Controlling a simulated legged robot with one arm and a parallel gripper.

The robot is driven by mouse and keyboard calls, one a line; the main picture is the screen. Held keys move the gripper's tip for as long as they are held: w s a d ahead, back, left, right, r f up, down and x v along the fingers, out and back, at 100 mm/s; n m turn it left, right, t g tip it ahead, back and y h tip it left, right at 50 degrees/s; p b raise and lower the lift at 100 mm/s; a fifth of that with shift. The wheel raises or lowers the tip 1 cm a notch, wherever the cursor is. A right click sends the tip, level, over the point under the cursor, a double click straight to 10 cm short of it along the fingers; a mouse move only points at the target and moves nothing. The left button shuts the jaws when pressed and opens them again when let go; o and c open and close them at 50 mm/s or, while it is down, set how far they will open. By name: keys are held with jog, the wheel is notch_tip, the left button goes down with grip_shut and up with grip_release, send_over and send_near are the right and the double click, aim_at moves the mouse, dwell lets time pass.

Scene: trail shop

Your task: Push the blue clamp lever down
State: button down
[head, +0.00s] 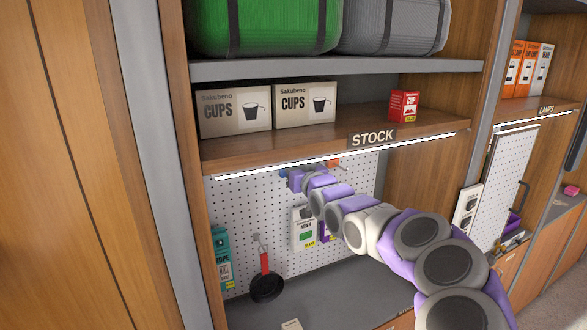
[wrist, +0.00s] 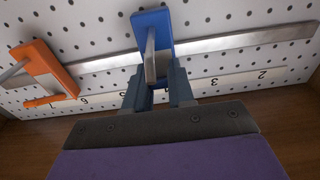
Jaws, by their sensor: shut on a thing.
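The blue clamp (wrist: 152,24) sits on a metal rail in front of the white pegboard in the wrist view. Its grey lever (wrist: 151,58) sticks out toward me. My gripper (wrist: 154,78) is shut on this lever, with one dark finger on each side. The part of the lever between the fingers is partly hidden. In the head view my arm reaches to the pegboard under the STOCK shelf, and the blue clamp cannot be clearly told from my wrist there.
An orange clamp (wrist: 55,68) sits on the same metal rail (wrist: 235,46), beside a numbered strip (wrist: 225,83). Below the shelf (head: 250,150), a black pan (head: 267,287) with a red handle and a teal package (head: 222,258) hang on the pegboard (head: 280,215). The grey counter has free room.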

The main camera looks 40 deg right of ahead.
jog(key=shift+f+t+h+b, duration=0.15)
jog(key=shift+t+h+b, duration=0.15)
jog(key=shift+t+b, duration=0.15)
jog(key=c, duration=1.1)
grip_release()
jog(key=shift+s, duration=0.1)
jog(key=shift+o, duration=0.7)
